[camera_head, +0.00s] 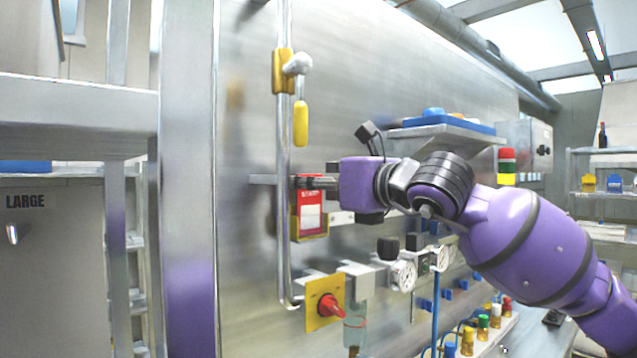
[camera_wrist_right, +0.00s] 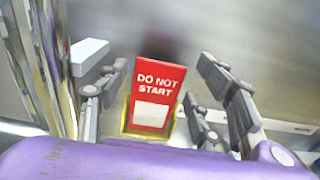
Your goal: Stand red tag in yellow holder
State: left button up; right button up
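The red tag (camera_head: 309,196) has a white panel and stands upright in the yellow holder (camera_head: 308,236) on the metal wall. In the right wrist view the tag (camera_wrist_right: 158,78) reads "DO NOT START", and its lower part sits inside the yellow rim of the holder (camera_wrist_right: 147,135). My right gripper (camera_head: 313,182) is at the top of the tag in the head view. In the wrist view the right gripper (camera_wrist_right: 163,65) is open, with a finger on each side of the tag and a visible gap to each. My left gripper is not in view.
A vertical pipe with a yellow-handled valve (camera_head: 301,122) runs just left of the holder. Below are a red knob on a yellow plate (camera_head: 327,304) and gauges (camera_head: 403,275). A shelf with a blue tray (camera_head: 445,125) juts out above my right arm.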

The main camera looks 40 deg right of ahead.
jog(key=shift+o, duration=0.4)
jog(key=s, duration=1.2)
jog(key=shift+d, duration=0.45)
